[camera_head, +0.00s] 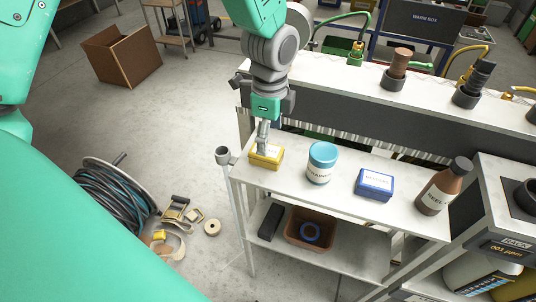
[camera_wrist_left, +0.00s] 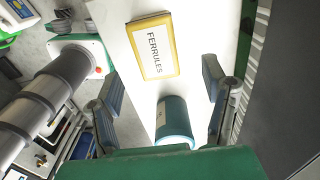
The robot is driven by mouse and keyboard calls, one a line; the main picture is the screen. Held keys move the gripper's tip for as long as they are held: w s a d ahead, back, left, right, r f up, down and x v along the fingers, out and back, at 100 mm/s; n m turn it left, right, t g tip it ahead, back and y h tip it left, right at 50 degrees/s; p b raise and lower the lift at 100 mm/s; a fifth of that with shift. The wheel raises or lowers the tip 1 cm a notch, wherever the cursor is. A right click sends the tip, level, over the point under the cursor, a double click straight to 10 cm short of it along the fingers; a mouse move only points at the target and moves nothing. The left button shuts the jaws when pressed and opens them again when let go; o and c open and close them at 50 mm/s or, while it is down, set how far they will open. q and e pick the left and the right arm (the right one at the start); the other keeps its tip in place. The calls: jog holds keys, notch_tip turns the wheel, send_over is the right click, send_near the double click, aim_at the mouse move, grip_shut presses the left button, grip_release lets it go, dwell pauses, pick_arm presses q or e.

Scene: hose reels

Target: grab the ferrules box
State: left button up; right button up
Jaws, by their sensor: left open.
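The ferrules box (camera_head: 267,158) is a small yellow box with a white label, lying on the left end of the white shelf top (camera_head: 330,192). In the left wrist view the ferrules box (camera_wrist_left: 152,50) lies flat, slightly turned, with its label readable, just ahead of the fingertips. My left gripper (camera_head: 263,143) hangs right above the box in the head view, pointing down. In the left wrist view the left gripper (camera_wrist_left: 162,72) has its fingers spread wide with nothing held between them. My right gripper does not show.
A white jar with a teal lid (camera_head: 322,162) stands right of the box. A blue box (camera_head: 374,184) and a brown bottle (camera_head: 445,186) are further right. A cup-shaped holder (camera_head: 224,155) is at the shelf's left corner. A dark panel (camera_head: 330,122) rises behind.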

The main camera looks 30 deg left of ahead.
pick_arm(q)
jog(key=f, duration=0.4)
jog(key=shift+s+a+f, duration=0.25)
jog(key=shift+a+f, duration=0.05)
jog(key=shift+f, duration=0.05)
jog(key=shift+w+f, duration=0.1)
jog(key=shift+f, duration=0.35)
jog(key=shift+r, duration=0.1)
jog(key=c, duration=1.4)
jog(key=shift+o, duration=0.2)
